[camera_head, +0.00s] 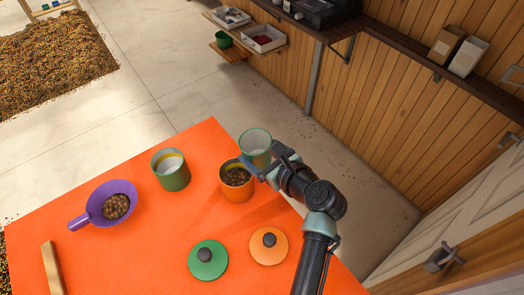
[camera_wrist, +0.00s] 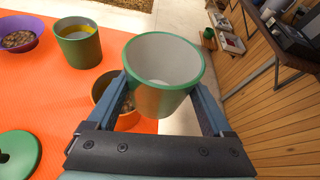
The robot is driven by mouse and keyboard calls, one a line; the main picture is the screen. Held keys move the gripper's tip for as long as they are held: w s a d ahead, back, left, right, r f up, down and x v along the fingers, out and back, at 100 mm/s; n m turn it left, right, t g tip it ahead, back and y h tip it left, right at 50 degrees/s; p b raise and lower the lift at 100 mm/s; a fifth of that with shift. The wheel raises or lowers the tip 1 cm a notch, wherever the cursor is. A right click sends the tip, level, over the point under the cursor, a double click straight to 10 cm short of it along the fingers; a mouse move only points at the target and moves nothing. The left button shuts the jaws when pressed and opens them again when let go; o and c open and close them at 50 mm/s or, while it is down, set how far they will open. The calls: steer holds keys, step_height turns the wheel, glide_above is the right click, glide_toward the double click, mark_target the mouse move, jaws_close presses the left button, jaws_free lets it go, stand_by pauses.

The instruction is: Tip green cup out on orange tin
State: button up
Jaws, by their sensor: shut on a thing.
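My gripper (camera_head: 270,164) is shut on a green-rimmed cup (camera_head: 256,157) with a pale inside. In the wrist view the cup (camera_wrist: 160,101) sits between both fingers (camera_wrist: 163,90), mouth up and roughly upright. I see no beans in its mouth. The orange tin (camera_head: 237,195) stands open on the table with dark brown beans in it. The held cup is just beyond and right of the tin in the head view, raised above the table's edge. In the wrist view the tin (camera_wrist: 101,88) is partly hidden by the cup and a finger.
A second green cup (camera_head: 172,180), yellow inside its rim, stands left of the tin. A purple scoop (camera_head: 92,211) holds beans. Green (camera_head: 207,265) and orange (camera_head: 266,252) lids and a wooden block (camera_head: 52,270) lie on the orange table (camera_head: 140,245). Wooden wall (camera_head: 400,120) at right.

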mark_target(260, 159)
steer(key=shift+a+m+y, duration=0.1)
steer(key=shift+m+y, duration=0.2)
steer(key=shift+f, duration=0.1)
steer(key=s+r+p, duration=0.1)
steer(key=s+p, duration=0.1)
steer(key=p, duration=0.1)
steer(key=shift+s+r, duration=0.1)
steer(key=shift+r, duration=0.3)
steer(key=shift+s+d+p, duration=0.2)
steer(key=shift+s+p, duration=0.1)
steer(key=shift+s, duration=0.1)
steer(key=shift+s+d+r, duration=0.1)
steer(key=shift+s+r, duration=0.2)
steer(key=shift+s, duration=0.25)
steer(key=shift+s+r, duration=0.3)
steer(key=shift+s, duration=0.2)
